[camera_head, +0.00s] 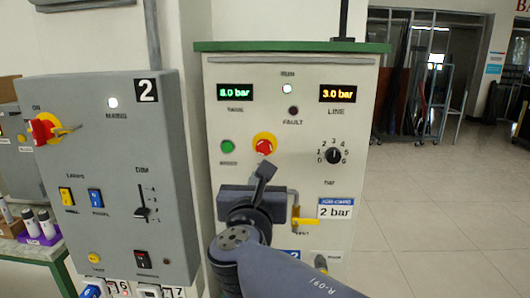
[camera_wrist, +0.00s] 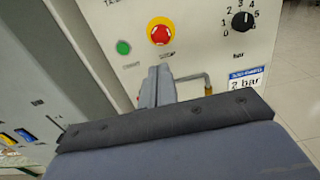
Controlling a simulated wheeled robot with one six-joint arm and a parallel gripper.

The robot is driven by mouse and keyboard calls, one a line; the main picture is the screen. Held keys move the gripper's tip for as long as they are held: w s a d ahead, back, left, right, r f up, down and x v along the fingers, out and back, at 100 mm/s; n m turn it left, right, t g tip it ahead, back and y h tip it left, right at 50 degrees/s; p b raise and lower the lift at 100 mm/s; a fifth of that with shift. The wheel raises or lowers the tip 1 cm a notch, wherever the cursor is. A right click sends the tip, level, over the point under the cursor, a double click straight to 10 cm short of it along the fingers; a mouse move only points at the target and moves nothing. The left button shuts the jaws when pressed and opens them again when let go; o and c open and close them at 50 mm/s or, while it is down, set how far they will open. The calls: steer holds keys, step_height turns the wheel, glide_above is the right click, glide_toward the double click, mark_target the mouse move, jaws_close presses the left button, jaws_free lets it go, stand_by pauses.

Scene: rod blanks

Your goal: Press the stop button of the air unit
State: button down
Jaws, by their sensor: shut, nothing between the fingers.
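The air unit (camera_head: 305,115) is a pale panel with a green top edge. Its red stop button (camera_head: 263,147) sits in a yellow surround, below and left of the FAULT lamp. In the wrist view the red button (camera_wrist: 160,34) shows just beyond my fingertips. My gripper (camera_head: 266,168) is shut and empty, just below the button in the picture; I cannot tell whether it touches. The shut fingers also show in the wrist view (camera_wrist: 158,72). The green button (camera_head: 227,147) is left of the red one. The display lights read 8.0 bar and 3.0 bar.
A black dial (camera_head: 333,156) is right of the button, and a yellow lever (camera_head: 306,222) is below it. A grey panel (camera_head: 100,160) marked 2, with a red and yellow switch (camera_head: 46,129), stands close on the left. The tiled floor at right is clear.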

mark_target(264, 147)
steer(key=w+p, duration=0.1)
steer(key=w, duration=0.3)
steer(key=w+p, duration=0.1)
steer(key=w, duration=0.4)
steer(key=w+p, duration=0.1)
steer(key=w, duration=0.3)
steer(key=shift+w+d, duration=0.2)
steer(key=shift+d, duration=0.1)
steer(key=shift+w, duration=0.3)
steer(key=shift+w, duration=0.6)
steer(key=shift+s+r, duration=0.1)
steer(key=shift+r, duration=0.25)
